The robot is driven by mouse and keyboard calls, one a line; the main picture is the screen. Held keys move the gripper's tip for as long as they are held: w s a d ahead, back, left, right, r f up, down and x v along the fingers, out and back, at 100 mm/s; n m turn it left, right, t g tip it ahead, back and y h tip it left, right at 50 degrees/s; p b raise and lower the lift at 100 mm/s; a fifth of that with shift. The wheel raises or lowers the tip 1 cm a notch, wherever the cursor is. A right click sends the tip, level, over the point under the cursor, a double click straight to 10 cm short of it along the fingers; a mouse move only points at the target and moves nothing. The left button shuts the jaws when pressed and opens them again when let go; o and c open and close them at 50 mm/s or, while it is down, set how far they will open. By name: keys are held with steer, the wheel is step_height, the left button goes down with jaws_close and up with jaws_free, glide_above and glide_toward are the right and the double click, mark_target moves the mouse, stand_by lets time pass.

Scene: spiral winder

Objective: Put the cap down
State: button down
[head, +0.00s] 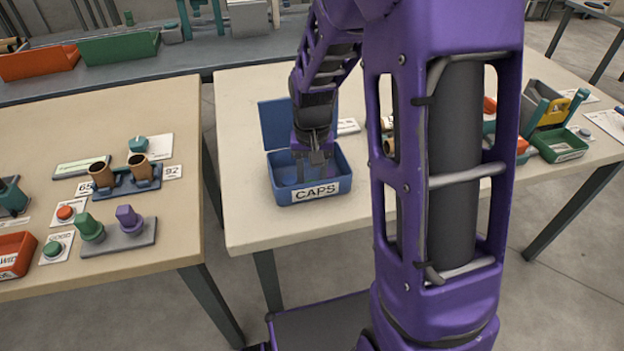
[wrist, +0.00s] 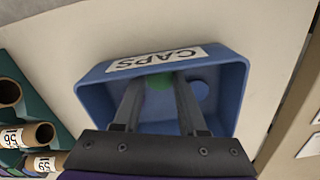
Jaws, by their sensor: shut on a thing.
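The blue box (head: 283,193) labelled CAPS stands on the right-hand table with its lid up at the back. My gripper (head: 313,172) points down into the open box, its fingers between the walls. In the wrist view the box (wrist: 93,100) surrounds both fingers, and my gripper (wrist: 160,88) is shut on a green cap (wrist: 160,81) at the fingertips. The cap is partly covered by the fingers; whether it touches the floor I cannot tell. A blue round piece (wrist: 200,90) lies in the box to the right of the fingers. The head view hides the cap.
The left table (head: 100,120) holds tubes on a blue stand (head: 128,186), green and purple knobs and small buttons. Right of the box, my arm hides part of the table. In the wrist view, several brown tubes (wrist: 40,134) sit in a teal rack close to the box's left.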

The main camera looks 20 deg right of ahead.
steer(key=shift+f, duration=0.2)
steer(key=c, duration=0.8)
jaws_free()
steer(key=shift+o, duration=0.2)
steer(key=shift+r, duration=0.1)
step_height(320, 180, up, 12)
steer(key=p, duration=0.2)
steer(key=shift+r, duration=0.15)
